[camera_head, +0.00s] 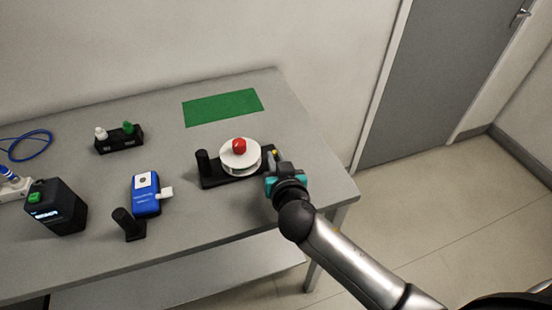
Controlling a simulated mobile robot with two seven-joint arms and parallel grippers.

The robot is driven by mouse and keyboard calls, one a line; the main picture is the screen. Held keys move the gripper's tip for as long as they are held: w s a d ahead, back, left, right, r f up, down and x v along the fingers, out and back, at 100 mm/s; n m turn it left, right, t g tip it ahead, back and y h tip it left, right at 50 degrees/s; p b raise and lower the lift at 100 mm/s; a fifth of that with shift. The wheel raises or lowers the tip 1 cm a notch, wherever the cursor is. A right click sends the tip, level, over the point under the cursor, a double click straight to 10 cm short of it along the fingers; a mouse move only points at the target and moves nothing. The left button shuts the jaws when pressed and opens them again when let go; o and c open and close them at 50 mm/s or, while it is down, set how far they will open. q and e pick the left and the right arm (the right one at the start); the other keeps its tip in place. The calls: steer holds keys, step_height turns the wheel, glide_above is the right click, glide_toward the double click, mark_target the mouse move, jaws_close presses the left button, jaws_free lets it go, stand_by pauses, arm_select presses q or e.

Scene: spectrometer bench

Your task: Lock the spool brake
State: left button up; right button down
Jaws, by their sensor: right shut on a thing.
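The spool (232,163) is a white disc with a red knob (239,145) on top. It sits on a black base (210,181) with a black post (203,160) at its left end. My right gripper (276,165) is at the right end of this base, right beside the spool. It is shut on a small part there, which seems to be the brake lever (273,154), with a bit of yellow showing. The fingers hide most of this part, so I cannot tell its position. My left gripper is not in view.
Left of the spool are a blue handheld device (146,196), a black stand (129,224), a black box (57,208) and a black holder (119,141) with white and green pieces. A green mat (223,107) lies at the back. The table's right edge is close to my right gripper.

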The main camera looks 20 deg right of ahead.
steer(key=c, duration=1.2)
jaws_free()
steer(key=shift+o, duration=0.2)
steer(key=v, duration=1.5)
steer(key=shift+a, duration=0.1)
